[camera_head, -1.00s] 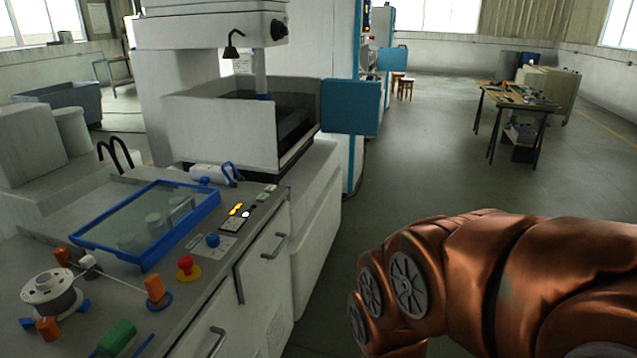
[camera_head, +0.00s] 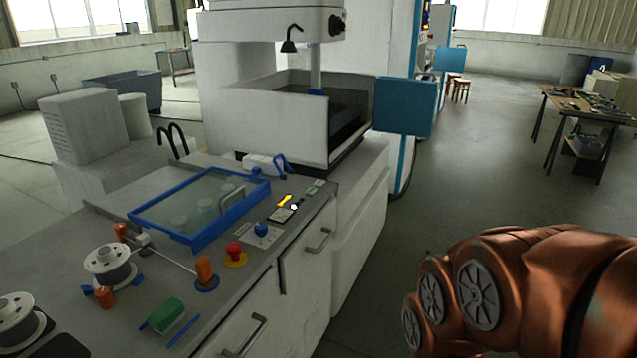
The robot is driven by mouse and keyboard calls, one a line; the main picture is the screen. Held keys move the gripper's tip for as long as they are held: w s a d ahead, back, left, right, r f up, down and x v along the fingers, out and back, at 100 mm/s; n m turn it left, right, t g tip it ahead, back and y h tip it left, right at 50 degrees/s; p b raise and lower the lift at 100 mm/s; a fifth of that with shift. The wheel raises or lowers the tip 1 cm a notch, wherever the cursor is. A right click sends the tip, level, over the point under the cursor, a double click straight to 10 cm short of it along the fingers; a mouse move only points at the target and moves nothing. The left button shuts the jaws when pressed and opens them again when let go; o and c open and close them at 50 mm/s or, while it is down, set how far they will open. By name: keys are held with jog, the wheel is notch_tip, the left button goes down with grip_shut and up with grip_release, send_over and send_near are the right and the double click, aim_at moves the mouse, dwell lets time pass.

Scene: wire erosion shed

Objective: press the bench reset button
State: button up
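A blue round button (camera_head: 261,229) stands on a small white plate on the grey bench top (camera_head: 213,275), near its front right edge. No label on it can be read. A red mushroom button on a yellow base (camera_head: 236,253) sits just left of it and nearer. Beyond the blue button lies a small panel with yellow and white parts (camera_head: 285,208). My gripper is outside the view. Only my copper-coloured arm shows at the lower right, apart from the bench.
A blue-framed glass lid (camera_head: 190,243) lies left of the buttons. Wire spools (camera_head: 109,266), orange posts (camera_head: 205,269) and a green block (camera_head: 166,314) stand nearer. The white machine with an open tank (camera_head: 281,121) rises behind. Open floor (camera_head: 440,190) lies to the right.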

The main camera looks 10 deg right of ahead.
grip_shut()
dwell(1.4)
